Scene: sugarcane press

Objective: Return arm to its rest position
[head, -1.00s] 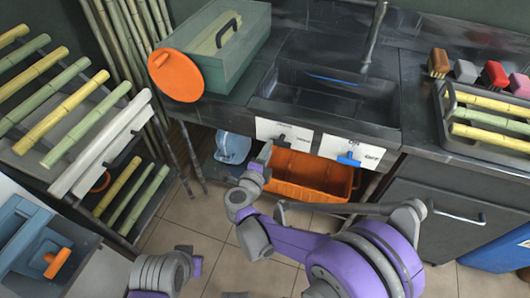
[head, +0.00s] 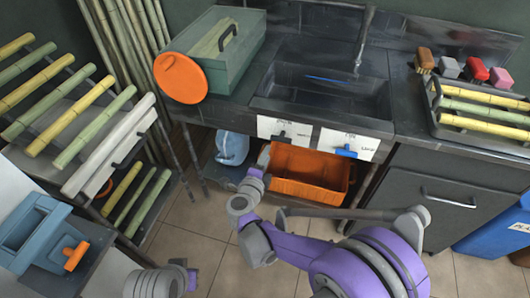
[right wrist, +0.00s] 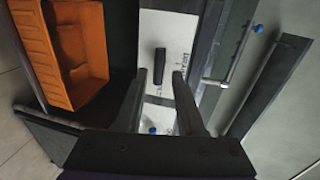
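My right arm (head: 365,268) comes in from the lower right, purple and grey, and bends left over the floor. Its gripper (head: 262,162) points up in front of the orange crate (head: 285,186), below the counter. In the right wrist view the gripper (right wrist: 160,76) has its two dark fingers apart with nothing between them.
The counter holds a sink (head: 325,92), a green box (head: 225,60) with an orange disc (head: 180,77), and a rack of canes (head: 485,108). Cane shelves (head: 105,165) stand at the left. A blue machine (head: 40,235) is lower left. Tiled floor (head: 190,225) is open between.

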